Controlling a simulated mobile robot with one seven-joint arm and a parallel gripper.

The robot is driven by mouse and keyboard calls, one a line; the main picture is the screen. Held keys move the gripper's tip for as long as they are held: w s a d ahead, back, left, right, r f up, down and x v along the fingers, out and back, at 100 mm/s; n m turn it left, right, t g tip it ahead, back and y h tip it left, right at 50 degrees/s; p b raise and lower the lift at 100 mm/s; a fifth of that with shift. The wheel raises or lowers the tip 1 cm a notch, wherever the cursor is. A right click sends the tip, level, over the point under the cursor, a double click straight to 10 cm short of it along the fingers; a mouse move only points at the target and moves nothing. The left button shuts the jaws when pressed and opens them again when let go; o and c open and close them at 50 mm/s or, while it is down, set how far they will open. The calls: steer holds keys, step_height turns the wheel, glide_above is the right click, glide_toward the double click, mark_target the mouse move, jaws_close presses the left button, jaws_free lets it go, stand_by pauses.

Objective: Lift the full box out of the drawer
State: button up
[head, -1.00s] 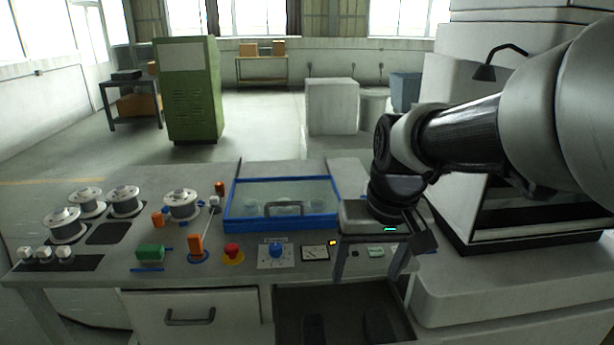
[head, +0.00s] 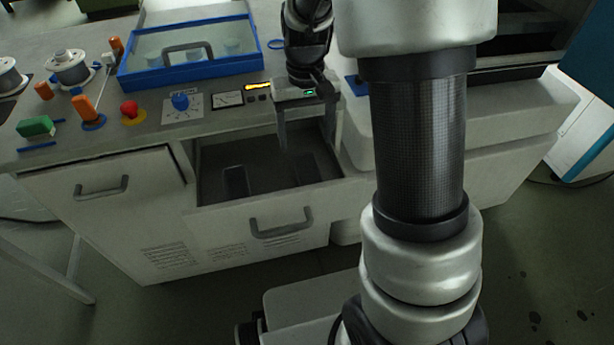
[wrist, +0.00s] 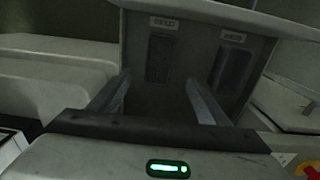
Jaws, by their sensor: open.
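The drawer (head: 268,197) stands open below the worktop. Two dark, narrow boxes sit in it: a left box (head: 236,181) and a right box (head: 302,173). In the wrist view the left box (wrist: 159,60) and the right box (wrist: 231,70) each lie below a small label too blurred to read. I cannot tell for sure which box is full. My gripper (head: 310,143) is open and empty above the drawer, fingers pointing down. In the wrist view its fingertips (wrist: 158,80) show on either side of the left box's near end, apart from it.
A blue-framed clear lid (head: 188,58) lies on the worktop behind, with a red button (head: 130,110) and blue knob (head: 181,102) near the edge. A shut drawer (head: 100,190) is at left. A pale machine base (head: 365,135) stands close on the right.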

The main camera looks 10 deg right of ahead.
steer(key=b, duration=0.1)
glide_toward(307, 183)
steer(key=shift+w, duration=0.15)
steer(key=shift+s+f+b, duration=0.2)
steer(key=shift+f+b, duration=0.85)
steer(key=shift+f, duration=1.6)
steer(key=shift+c, duration=0.2)
steer(key=c, duration=1.5)
